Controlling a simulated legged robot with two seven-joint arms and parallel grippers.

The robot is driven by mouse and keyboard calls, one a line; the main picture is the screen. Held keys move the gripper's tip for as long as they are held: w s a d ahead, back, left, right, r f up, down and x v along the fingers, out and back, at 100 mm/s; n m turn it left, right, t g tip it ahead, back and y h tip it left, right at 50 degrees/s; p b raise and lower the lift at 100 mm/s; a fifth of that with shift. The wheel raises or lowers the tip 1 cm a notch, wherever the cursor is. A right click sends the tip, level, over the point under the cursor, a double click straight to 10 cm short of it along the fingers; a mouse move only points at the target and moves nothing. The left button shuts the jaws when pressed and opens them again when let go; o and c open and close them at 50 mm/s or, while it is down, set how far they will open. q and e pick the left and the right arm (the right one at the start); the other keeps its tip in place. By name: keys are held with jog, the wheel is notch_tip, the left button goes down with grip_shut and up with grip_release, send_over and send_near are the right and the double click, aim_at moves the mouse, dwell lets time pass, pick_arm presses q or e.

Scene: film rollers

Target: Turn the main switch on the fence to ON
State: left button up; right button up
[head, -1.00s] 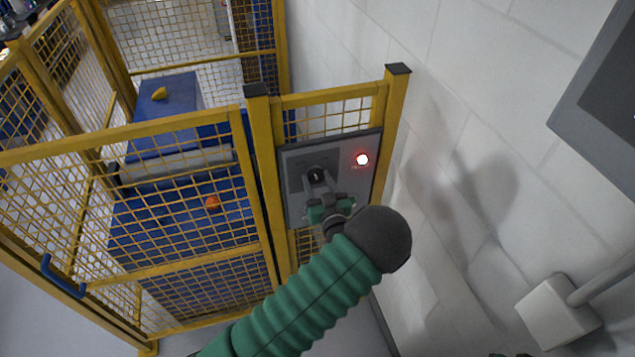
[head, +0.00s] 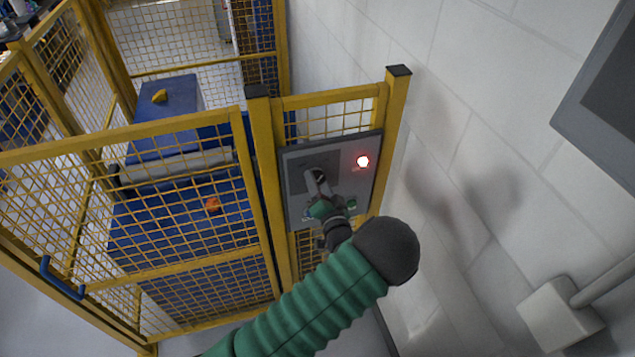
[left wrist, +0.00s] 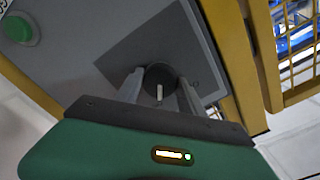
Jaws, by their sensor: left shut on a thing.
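The main switch is a black round knob (left wrist: 158,76) with a white mark, on a dark square plate of the grey panel (head: 356,186) fixed to the yellow fence. In the left wrist view the white mark points toward my gripper's body; I cannot read the lettering around the knob. My left gripper (head: 317,181) is at the panel, its two fingers (left wrist: 158,92) on either side of the knob, shut on it. In the head view the fingers hide most of the knob. A red lamp (head: 363,161) glows on the panel. My right gripper is not in view.
A green button (left wrist: 18,29) sits on the panel. Yellow mesh fence (head: 185,126) with a blue handle (head: 62,279) stands left, with a blue machine (head: 180,205) behind it. A white block wall (head: 480,120) and a white box (head: 558,314) are right.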

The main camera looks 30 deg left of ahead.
pick_arm(q)
jog(key=shift+d+f+m, duration=0.15)
jog(key=shift+m, duration=0.25)
jog(key=o, duration=1.2)
jog(key=shift+o, duration=0.8)
jog(key=shift+w+d, duration=0.1)
jog(key=shift+d, duration=0.05)
